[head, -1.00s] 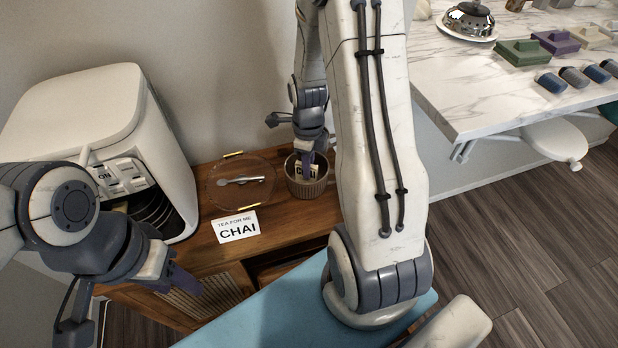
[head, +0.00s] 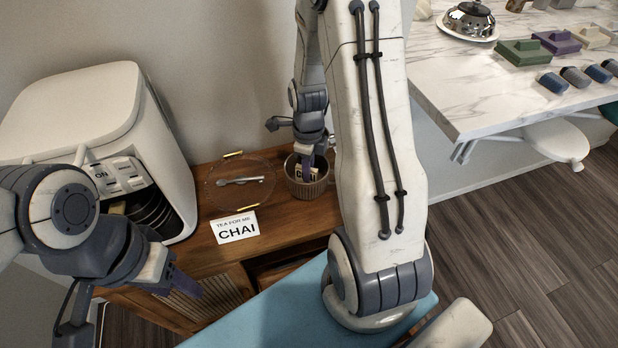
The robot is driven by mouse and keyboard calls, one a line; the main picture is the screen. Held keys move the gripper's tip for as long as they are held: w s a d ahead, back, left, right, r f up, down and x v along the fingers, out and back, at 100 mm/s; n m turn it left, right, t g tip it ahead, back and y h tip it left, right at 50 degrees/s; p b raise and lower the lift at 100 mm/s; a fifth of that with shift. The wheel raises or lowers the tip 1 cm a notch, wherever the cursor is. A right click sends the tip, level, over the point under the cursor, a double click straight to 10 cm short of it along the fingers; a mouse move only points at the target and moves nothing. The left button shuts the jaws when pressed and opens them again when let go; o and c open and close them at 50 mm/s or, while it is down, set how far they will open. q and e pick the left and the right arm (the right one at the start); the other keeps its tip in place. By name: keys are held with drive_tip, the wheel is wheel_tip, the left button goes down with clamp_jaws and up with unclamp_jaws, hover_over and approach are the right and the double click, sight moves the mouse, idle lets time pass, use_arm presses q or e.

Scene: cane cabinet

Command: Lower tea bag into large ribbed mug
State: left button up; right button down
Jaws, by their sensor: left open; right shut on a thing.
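The large ribbed mug (head: 303,188) is brown and stands upright on the wooden cabinet, right of the glass tray. My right gripper (head: 308,167) points down at the mug and is shut on the tea bag (head: 305,174), whose yellowish, dark-lettered label shows at the mug's mouth. The tea bag's lower part is hidden by the mug wall. My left gripper (head: 184,281) is open and empty, low at the left in front of the cabinet, well away from the mug.
A round glass tray (head: 240,207) with gold handles holds a spoon (head: 240,181). A CHAI card (head: 236,227) lies in front of it. A white appliance (head: 95,120) stands at the left. A marble counter (head: 455,90) with several small boxes is at the right.

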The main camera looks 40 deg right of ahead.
drive_tip(key=c, duration=0.8)
unclamp_jaws()
drive_tip(key=shift+o, duration=0.2)
wheel_tip(320, 180, up, 9)
drive_tip(key=shift+r+p, duration=0.15)
drive_tip(key=shift+p, duration=0.3)
drive_tip(key=shift+r, duration=0.6)
